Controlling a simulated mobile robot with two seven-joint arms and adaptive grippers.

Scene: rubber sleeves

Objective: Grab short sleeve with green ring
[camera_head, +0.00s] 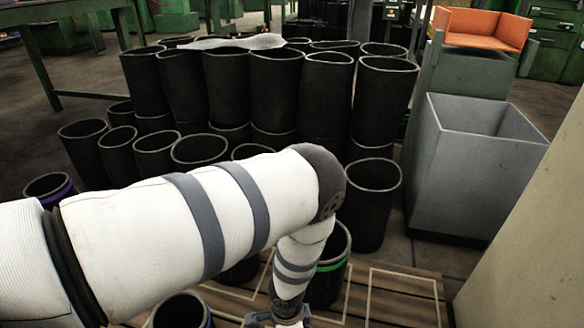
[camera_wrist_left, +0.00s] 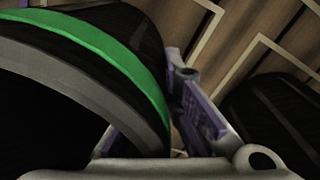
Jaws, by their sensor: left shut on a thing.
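The short black sleeve with a green ring (camera_head: 333,268) stands on the wooden pallet, partly hidden behind my left forearm in the head view. In the left wrist view this sleeve (camera_wrist_left: 120,55) fills the left side, its green band running just below the grey rim. My left gripper (camera_head: 280,318) is at the bottom edge of the head view, mostly cut off. In the left wrist view the left gripper (camera_wrist_left: 160,115) is shut on the sleeve's wall, one purple-padded finger along the outside. The other finger is mostly hidden by the sleeve. My right gripper is not in view.
A blue-ringed sleeve (camera_head: 182,312) and a purple-ringed sleeve (camera_head: 50,187) stand at the left. Many plain black sleeves (camera_head: 276,85) are stacked behind. A grey bin (camera_head: 460,185) stands at right, with an orange box (camera_head: 482,28) beyond. The pallet (camera_head: 395,300) is bare at right.

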